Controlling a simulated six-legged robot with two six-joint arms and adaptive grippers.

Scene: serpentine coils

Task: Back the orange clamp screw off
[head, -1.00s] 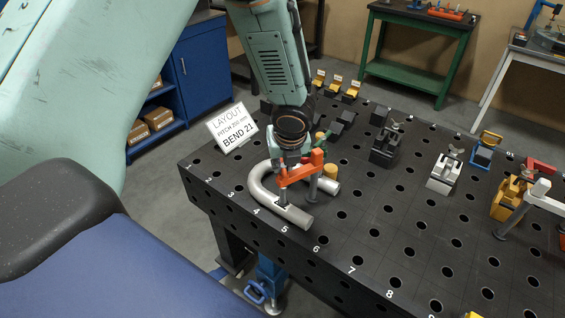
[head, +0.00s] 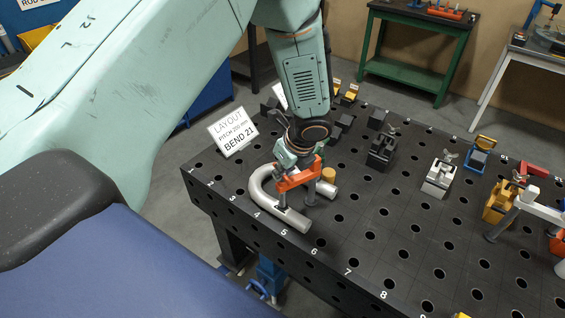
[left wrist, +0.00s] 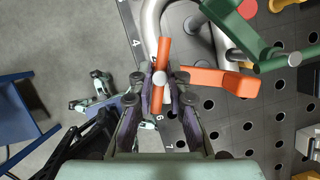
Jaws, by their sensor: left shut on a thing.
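The orange clamp (head: 313,173) stands on the black perforated table, with its arm over the grey U-bent pipe (head: 259,192). Its screw comes down onto the near leg of the pipe. My left gripper (head: 286,166) is above the screw end of the clamp, pointing down. In the left wrist view, its fingers (left wrist: 159,88) are closed on the orange screw handle (left wrist: 162,52), a bar with a grey round top in its middle. The clamp's orange arm (left wrist: 235,83) runs off to the right there. The screw's contact with the pipe is too small to judge. My right gripper is not in view.
The black table (head: 330,247) has numbered holes along its front edge. A layout sign (head: 233,132) stands at the back left. A black clamp block (head: 382,150), a silver one (head: 439,177) and a yellow one (head: 499,203) stand to the right. In the left wrist view, a green clamp (left wrist: 240,25) is close beside the gripper.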

